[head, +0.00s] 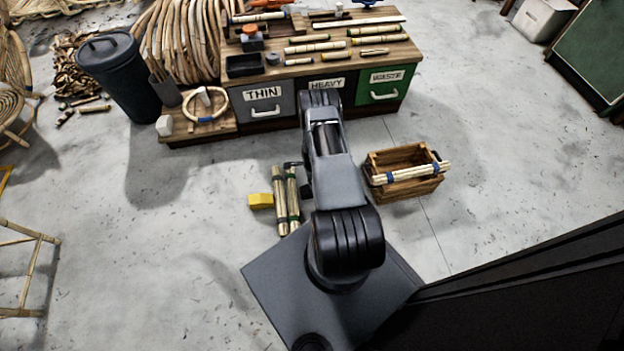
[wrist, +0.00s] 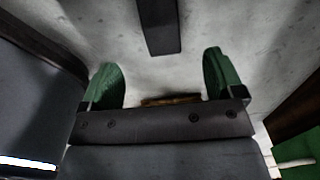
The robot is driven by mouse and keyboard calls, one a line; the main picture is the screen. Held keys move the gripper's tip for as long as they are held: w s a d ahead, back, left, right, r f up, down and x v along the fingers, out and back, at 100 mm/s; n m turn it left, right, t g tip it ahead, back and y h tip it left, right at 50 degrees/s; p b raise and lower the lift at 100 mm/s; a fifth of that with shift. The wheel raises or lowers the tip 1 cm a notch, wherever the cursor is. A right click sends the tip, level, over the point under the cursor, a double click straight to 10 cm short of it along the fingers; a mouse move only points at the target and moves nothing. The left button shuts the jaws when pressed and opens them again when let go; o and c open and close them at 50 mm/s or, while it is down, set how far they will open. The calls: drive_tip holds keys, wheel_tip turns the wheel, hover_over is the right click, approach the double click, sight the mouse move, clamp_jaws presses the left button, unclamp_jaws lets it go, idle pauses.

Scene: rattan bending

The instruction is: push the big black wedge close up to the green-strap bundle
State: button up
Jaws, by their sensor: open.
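The green-strap bundle (head: 280,200) of pale rattan poles lies on the floor left of my arm in the head view. My gripper (wrist: 163,68) shows in the wrist view with its two green fingers wide apart and nothing between them. A dark oblong block (wrist: 159,27), which looks like the big black wedge, is ahead of the fingers at the top edge, apart from them. In the head view my arm hides the gripper. A small dark shape (head: 293,164) shows beside the arm near the bundle's far end; I cannot tell whether it is the wedge or my gripper.
A yellow wedge (head: 261,201) sits against the bundle's left side. A wooden crate (head: 405,188) with a blue-strapped bundle (head: 410,173) across it stands right of my arm. The workbench (head: 318,69) with labelled drawers is behind. The floor left of the yellow wedge is clear.

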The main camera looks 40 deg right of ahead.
drive_tip(key=shift+r, duration=0.75)
drive_tip(key=w+a+r+n+t+p, duration=0.1)
drive_tip(key=w+a+r+n+p, duration=0.3)
drive_tip(key=r, duration=1.1)
drive_tip(key=w+a+r+n+p, duration=0.1)
drive_tip(key=r+n+p, duration=0.35)
drive_tip(key=r, duration=1.15)
drive_tip(key=w+a+r+n+t+p, duration=0.1)
drive_tip(key=w+a+r+p, duration=0.15)
drive_tip(key=r+p, duration=0.85)
drive_tip(key=s+a+r+n+p, duration=0.2)
drive_tip(key=s+a+r, duration=0.1)
drive_tip(key=r, duration=0.6)
drive_tip(key=s+a+r+n+p, duration=0.1)
drive_tip(key=s+a+r+n, duration=0.15)
drive_tip(key=r, duration=0.75)
drive_tip(key=s+a+r+n+p, duration=0.2)
drive_tip(key=a+r, duration=0.1)
drive_tip(key=r, duration=0.6)
drive_tip(key=s+a+r+n+p, duration=0.2)
drive_tip(key=s+r+n+p, duration=0.1)
drive_tip(key=s+r, duration=0.3)
drive_tip(key=s+a+r+n+t+p, duration=0.1)
drive_tip(key=s+a+r+n+p, duration=0.2)
drive_tip(key=r, duration=0.5)
drive_tip(key=s+n+p, duration=0.1)
drive_tip(key=s+p, duration=0.1)
drive_tip(key=s, duration=0.1)
drive_tip(key=shift+s+t, duration=0.15)
drive_tip(key=shift+t, duration=0.15)
